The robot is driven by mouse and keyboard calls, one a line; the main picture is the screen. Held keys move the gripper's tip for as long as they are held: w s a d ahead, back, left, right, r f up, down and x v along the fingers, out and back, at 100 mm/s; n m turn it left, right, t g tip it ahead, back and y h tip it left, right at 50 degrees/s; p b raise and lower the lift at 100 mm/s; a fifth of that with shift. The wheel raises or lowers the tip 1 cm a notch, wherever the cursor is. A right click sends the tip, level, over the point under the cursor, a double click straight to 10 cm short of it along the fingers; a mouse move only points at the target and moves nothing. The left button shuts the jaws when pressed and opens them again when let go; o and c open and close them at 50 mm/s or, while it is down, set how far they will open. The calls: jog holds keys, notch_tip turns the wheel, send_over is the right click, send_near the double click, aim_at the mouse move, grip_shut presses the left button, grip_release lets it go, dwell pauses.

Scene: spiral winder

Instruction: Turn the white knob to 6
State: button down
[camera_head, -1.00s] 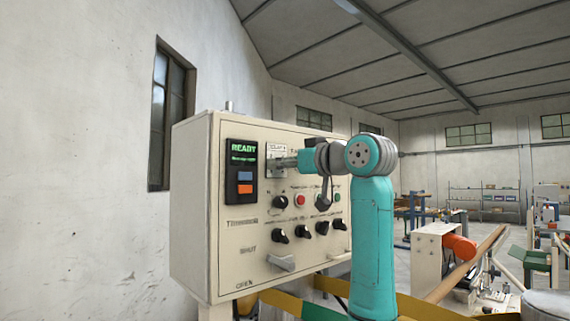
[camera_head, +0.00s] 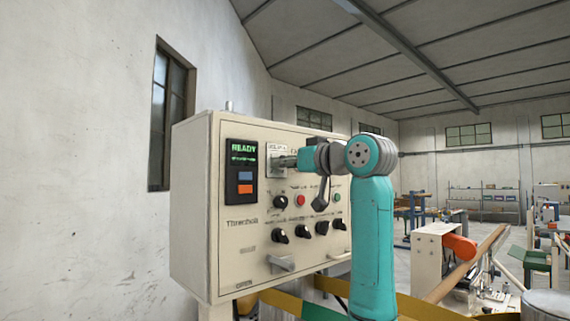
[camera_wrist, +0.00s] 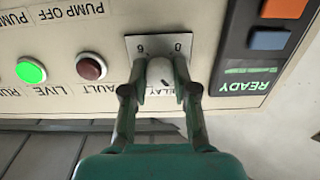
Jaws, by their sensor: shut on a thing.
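The white knob (camera_wrist: 161,72) sits on a small pale plate (camera_wrist: 128,46) on the panel, and my wrist view shows it upside down. The plate carries a 0 mark and another mark that looks like a 6, one on each side. My gripper (camera_wrist: 162,66) is shut on the knob, a finger on each side. In the head view my gripper (camera_head: 280,161) reaches the plate (camera_head: 276,149) from the right.
The beige control box (camera_head: 205,250) has a READY display (camera_head: 242,155) left of the plate. A pale handle (camera_head: 281,264) sits lower down.

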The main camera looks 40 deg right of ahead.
jog(key=shift+f+m, duration=0.15)
jog(key=shift+m, duration=8.05)
jog(key=shift+f+m, duration=0.15)
jog(key=shift+m, duration=8.05)
jog(key=c, duration=0.9)
grip_release()
